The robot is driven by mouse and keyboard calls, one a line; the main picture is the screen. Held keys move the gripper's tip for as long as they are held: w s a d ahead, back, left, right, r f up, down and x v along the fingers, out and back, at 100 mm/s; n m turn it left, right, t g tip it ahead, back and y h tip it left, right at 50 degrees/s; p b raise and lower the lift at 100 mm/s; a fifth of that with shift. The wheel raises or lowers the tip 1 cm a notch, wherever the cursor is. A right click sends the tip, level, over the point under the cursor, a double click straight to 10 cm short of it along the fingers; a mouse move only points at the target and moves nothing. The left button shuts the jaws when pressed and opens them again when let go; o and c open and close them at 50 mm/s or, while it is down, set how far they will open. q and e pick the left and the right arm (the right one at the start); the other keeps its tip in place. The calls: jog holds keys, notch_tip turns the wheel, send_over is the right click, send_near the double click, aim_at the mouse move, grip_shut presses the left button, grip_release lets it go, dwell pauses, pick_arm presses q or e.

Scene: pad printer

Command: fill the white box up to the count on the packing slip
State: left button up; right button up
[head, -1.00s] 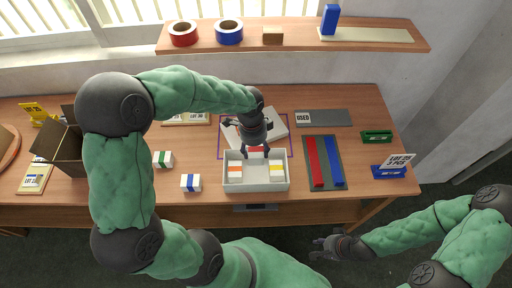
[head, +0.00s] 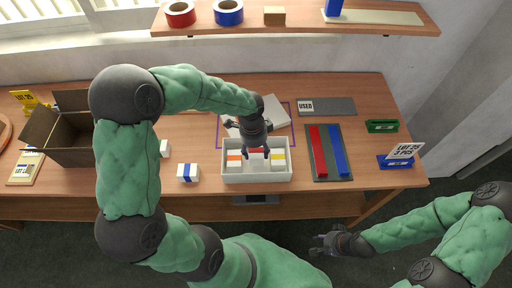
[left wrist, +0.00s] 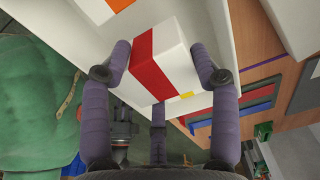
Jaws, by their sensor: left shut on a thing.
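The white box (head: 257,178) stands near the table's front edge. An orange-striped block (head: 233,156) is at its left and a yellow-striped block (head: 278,157) at its right. My left gripper (head: 256,154) reaches down into the middle of the box, shut on a white block with a red stripe (left wrist: 160,60). In the left wrist view that block sits between the fingers, with the orange-striped block (left wrist: 110,6) beyond it; whether it touches the box floor is unclear. The packing slip (head: 404,151) reads "LOT 25 3 PCS". My right gripper (head: 327,243) hangs off the table front, its fingers unclear.
A blue-striped block (head: 188,172) and a partly hidden green-striped block (head: 164,148) lie left of the box. Red (head: 319,152) and blue bars (head: 339,152) lie on a mat to the right. An open cardboard box (head: 62,135) stands at the left.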

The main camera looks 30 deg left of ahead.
aim_at(256, 156)
pick_arm(q)
jog(key=shift+f+b, duration=1.3)
jog(key=shift+f, duration=0.95)
jog(key=o, duration=1.3)
jog(key=shift+c, duration=0.2)
jog(key=shift+r, duration=0.1)
jog(key=shift+r+p, duration=5.1)
jog(key=shift+r, duration=0.85)
jog(key=shift+f, duration=0.1)
